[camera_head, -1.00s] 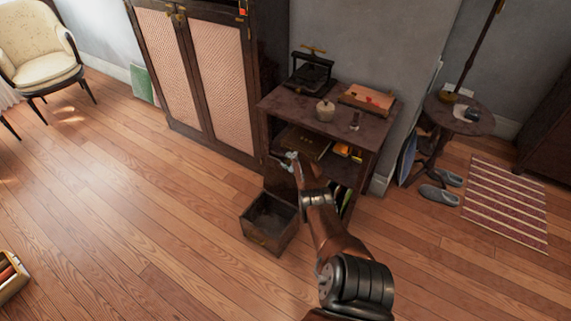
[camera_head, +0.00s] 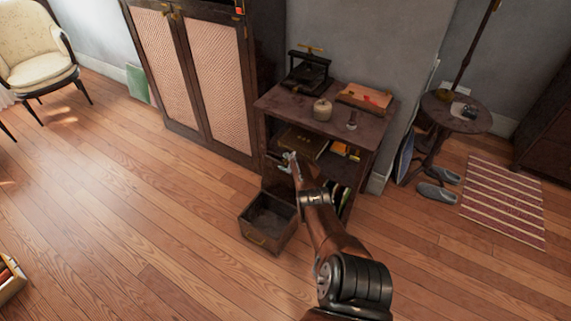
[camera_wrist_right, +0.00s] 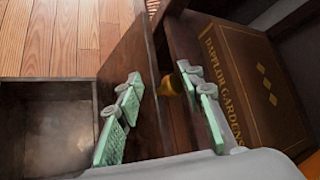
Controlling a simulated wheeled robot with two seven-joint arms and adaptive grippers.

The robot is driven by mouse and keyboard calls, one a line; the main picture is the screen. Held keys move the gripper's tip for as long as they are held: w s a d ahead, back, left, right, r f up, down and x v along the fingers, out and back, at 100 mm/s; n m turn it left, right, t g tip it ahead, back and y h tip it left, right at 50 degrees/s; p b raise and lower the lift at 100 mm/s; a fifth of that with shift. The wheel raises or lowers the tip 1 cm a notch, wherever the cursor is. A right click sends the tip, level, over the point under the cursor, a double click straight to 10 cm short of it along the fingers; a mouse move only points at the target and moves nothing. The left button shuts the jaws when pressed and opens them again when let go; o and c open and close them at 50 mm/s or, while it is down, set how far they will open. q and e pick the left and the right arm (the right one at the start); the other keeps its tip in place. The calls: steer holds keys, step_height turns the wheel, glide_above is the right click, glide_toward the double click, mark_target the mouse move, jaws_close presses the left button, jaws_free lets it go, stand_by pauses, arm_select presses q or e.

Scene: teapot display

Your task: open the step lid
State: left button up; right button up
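My right gripper (camera_head: 289,161) is at the front of the dark wooden cabinet (camera_head: 275,104), just above the pulled-out drawer (camera_head: 266,238). In the right wrist view its two green-padded fingers (camera_wrist_right: 162,112) are apart. A dark wooden panel (camera_wrist_right: 128,62) and a small brass-coloured piece (camera_wrist_right: 168,87) show between and beyond them; contact cannot be told. I cannot clearly tell which panel is the step lid. A brown book or box lettered "Dapplor Gardens" (camera_wrist_right: 255,85) is right of the fingers, and it lies on the cabinet shelf in the head view (camera_head: 303,140). My left gripper is not in view.
The open drawer (camera_wrist_right: 48,82) is left of the fingers. A dark press (camera_head: 308,70), a pale pot (camera_head: 322,110) and an orange-topped box (camera_head: 364,97) stand on the cabinet. A tall two-door cupboard (camera_head: 190,75) is to the left.

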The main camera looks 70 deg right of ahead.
steer(key=shift+w+a+r+t, duration=0.35)
steer(key=shift+w+r, duration=0.1)
steer(key=shift+w, duration=0.3)
steer(key=shift+a+r, duration=0.15)
steer(key=shift+r, duration=0.1)
steer(key=shift+s+a+r, duration=0.1)
steer(key=shift+s+r, duration=0.05)
steer(key=s, duration=0.3)
steer(key=shift+s+a+r, duration=0.2)
steer(key=shift+a, duration=0.15)
steer(key=v, duration=0.8)
steer(key=shift+a+r, duration=0.2)
